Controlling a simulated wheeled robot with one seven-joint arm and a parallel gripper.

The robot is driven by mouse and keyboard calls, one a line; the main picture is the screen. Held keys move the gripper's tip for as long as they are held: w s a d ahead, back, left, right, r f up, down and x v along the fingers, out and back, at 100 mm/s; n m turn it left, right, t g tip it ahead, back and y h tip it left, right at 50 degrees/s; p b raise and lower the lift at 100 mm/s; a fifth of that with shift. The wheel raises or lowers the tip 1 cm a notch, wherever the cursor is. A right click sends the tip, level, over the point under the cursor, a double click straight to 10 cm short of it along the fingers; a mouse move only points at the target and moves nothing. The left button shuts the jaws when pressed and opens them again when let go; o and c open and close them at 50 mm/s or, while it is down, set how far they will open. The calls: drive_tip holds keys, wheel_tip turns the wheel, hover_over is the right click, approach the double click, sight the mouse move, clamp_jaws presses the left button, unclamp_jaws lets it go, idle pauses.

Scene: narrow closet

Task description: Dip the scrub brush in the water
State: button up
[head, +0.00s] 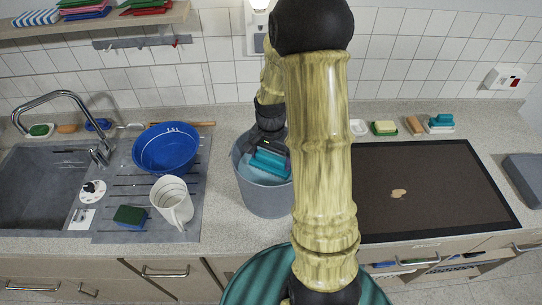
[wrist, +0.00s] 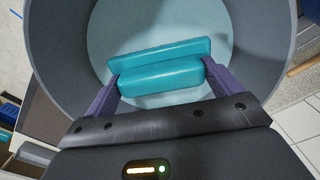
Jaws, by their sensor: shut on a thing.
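A grey bucket (head: 264,197) stands on the counter, right of the drainboard, with pale blue water (wrist: 120,28) inside. My gripper (wrist: 160,82) points down into the bucket and is shut on the teal scrub brush (wrist: 160,74). The brush also shows in the head view (head: 270,163), inside the bucket's rim. It lies across between the two purple fingers in the wrist view. I cannot tell whether its underside touches the water. My arm hides the bucket's right side in the head view.
A blue basin (head: 165,148), white jug (head: 172,203) and green-blue sponge (head: 130,216) sit on the drainboard at left, beside the sink (head: 40,190). A dark board with a brown stain (head: 399,194) lies at right. Small soap dishes line the back.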

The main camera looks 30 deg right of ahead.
drive_tip(key=shift+r, duration=0.1)
wheel_tip(320, 180, up, 9)
drive_tip(key=p, duration=0.7)
idle(3.5)
wheel_tip(320, 180, up, 4)
drive_tip(key=p, duration=0.3)
drive_tip(key=shift+p, duration=0.3)
